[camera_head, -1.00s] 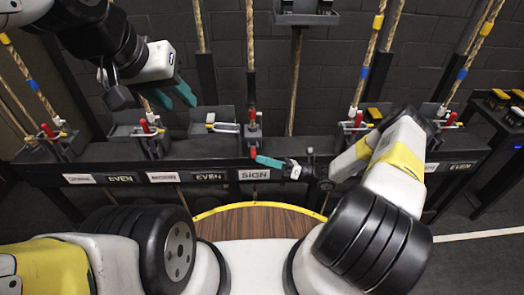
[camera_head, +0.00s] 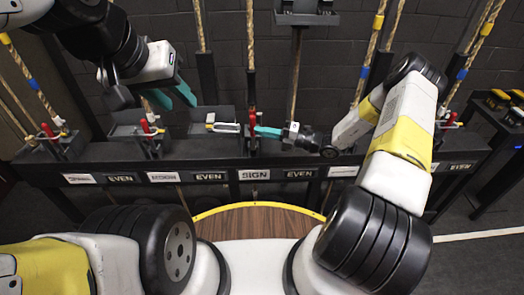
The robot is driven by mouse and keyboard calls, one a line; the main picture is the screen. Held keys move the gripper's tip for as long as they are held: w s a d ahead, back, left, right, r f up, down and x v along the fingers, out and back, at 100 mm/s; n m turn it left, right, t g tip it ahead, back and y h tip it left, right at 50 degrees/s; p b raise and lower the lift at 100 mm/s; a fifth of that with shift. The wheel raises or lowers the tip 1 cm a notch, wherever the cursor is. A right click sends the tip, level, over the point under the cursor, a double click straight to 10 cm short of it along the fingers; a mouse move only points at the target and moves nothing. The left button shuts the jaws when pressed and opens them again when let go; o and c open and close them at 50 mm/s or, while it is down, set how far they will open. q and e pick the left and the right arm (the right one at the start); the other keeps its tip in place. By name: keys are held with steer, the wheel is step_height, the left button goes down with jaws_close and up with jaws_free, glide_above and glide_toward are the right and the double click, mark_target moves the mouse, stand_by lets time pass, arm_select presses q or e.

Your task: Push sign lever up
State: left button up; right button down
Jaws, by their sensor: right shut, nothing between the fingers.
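The sign lever (camera_head: 252,117) is a red handle above the white "SIGN" label (camera_head: 254,174) on the dark rail. It shows upright, and its lower part is partly hidden by my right gripper. My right gripper (camera_head: 262,131) is shut and empty, its teal fingertips pointing left at the base of the red handle. They look to be touching or very close; I cannot tell which. My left gripper (camera_head: 173,97) is open and empty, raised at the left in front of the trays.
Other red levers stand along the rail, one left of centre (camera_head: 147,126) and one at the far left (camera_head: 47,130). Ropes (camera_head: 297,75) hang behind the rail. A round wooden table top (camera_head: 257,221) lies in front of me. A dark stand (camera_head: 503,135) is at the right.

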steer(key=shift+w+d+r, duration=0.1)
steer(key=shift+w+r, duration=0.1)
steer(key=shift+w, duration=0.6)
steer(key=shift+w, duration=0.15)
